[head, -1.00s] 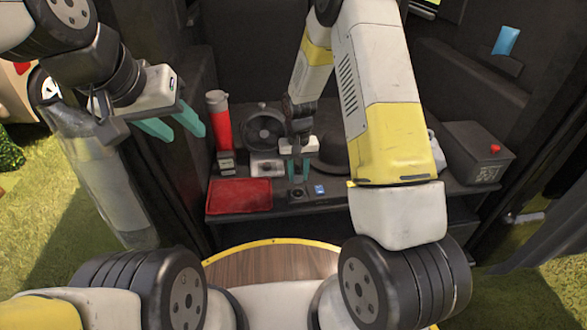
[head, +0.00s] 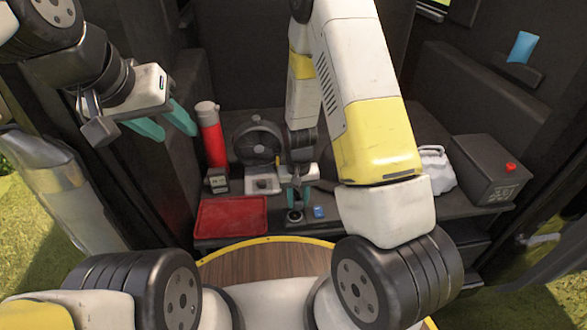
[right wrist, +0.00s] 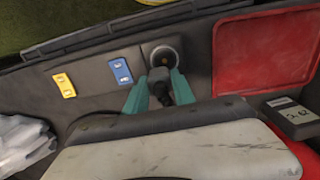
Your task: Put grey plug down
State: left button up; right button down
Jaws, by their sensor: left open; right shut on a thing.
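My right gripper (head: 297,199) is shut on the dark grey plug (right wrist: 159,80), which shows between its teal fingers in the right wrist view. The plug is held at the shelf's front part, just in front of a round dark socket (right wrist: 165,57). The socket also shows in the head view (head: 295,215), right below the fingertips. I cannot tell whether the plug touches it. My left gripper (head: 163,125) is open and empty, up at the left, away from the shelf.
A blue switch (right wrist: 121,71) and a yellow switch (right wrist: 64,85) sit beside the socket. A red tray (head: 232,216) lies left of it.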

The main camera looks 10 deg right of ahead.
jog(key=w, duration=0.2)
jog(key=w+d, duration=0.1)
jog(key=w, duration=0.5)
jog(key=shift+w+d+f, duration=0.2)
jog(key=shift+d+f, duration=0.15)
jog(key=shift+f, duration=0.05)
jog(key=shift+w+d+f, duration=0.1)
jog(key=shift+w+f, duration=0.1)
jog(key=shift+w, duration=0.05)
jog(key=shift+s+f, duration=0.1)
jog(key=shift+f, duration=1.45)
jog(key=shift+f, duration=0.55)
jog(key=c, duration=1.1)
grip_release()
jog(key=shift+o, duration=0.2)
